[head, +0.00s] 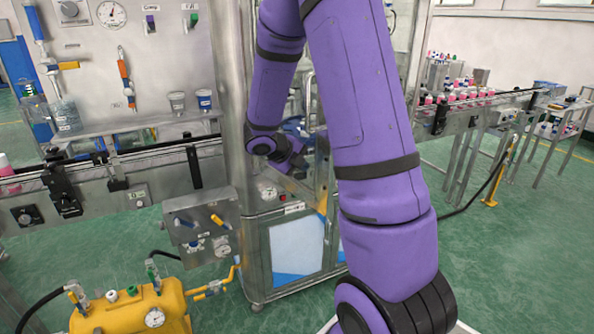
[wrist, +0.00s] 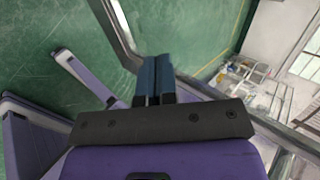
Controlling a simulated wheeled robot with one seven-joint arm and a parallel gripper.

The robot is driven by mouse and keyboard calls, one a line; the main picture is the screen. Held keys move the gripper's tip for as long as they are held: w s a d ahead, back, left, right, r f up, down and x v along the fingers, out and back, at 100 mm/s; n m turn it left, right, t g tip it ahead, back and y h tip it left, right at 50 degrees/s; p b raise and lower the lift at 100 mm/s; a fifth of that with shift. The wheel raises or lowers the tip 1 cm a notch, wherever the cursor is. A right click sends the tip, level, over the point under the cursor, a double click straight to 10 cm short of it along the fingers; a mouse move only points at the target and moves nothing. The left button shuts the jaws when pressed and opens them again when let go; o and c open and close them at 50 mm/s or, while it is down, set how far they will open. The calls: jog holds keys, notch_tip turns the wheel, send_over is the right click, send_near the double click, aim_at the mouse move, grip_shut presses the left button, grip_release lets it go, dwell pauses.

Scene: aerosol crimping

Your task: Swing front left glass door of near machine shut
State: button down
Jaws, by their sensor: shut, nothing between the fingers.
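The near machine (head: 257,262) is a grey metal cabinet in the middle of the head view, largely covered by my purple arm. A vertical metal handle (head: 309,100) shows beside the arm, but I cannot tell which door it belongs to. My gripper (wrist: 154,80) shows in the wrist view with its two dark blue fingers together and nothing between them. A metal door frame (wrist: 118,28) runs beside and behind the fingertips, with clear glass inside it. I cannot tell whether the fingers touch it. In the head view the fingertips are hard to make out among the machine's parts.
A conveyor (head: 150,158) runs along the left machine. Another conveyor (head: 480,105) with pink bottles stands at right. A yellow tank (head: 130,310) with hoses and a small valve box (head: 200,215) stand at lower left. Green floor is open at right.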

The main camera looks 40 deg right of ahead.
jog(key=w+d+n+t, duration=0.2)
jog(key=d, duration=0.9)
jog(key=w+d+n+t, duration=0.2)
jog(key=d+n, duration=0.1)
jog(key=d, duration=0.7)
jog(key=w+d+n+t+y, duration=0.3)
jog(key=w+d+n, duration=0.2)
jog(key=w+d, duration=0.8)
jog(key=shift+w+d+r+n+t, duration=0.2)
jog(key=shift+w+r+n+t, duration=0.2)
jog(key=shift+w, duration=0.8)
jog(key=shift+w+a+r, duration=0.1)
jog(key=shift+r, duration=0.1)
jog(key=s+v, duration=0.1)
jog(key=v, duration=0.9)
jog(key=shift+s, duration=0.15)
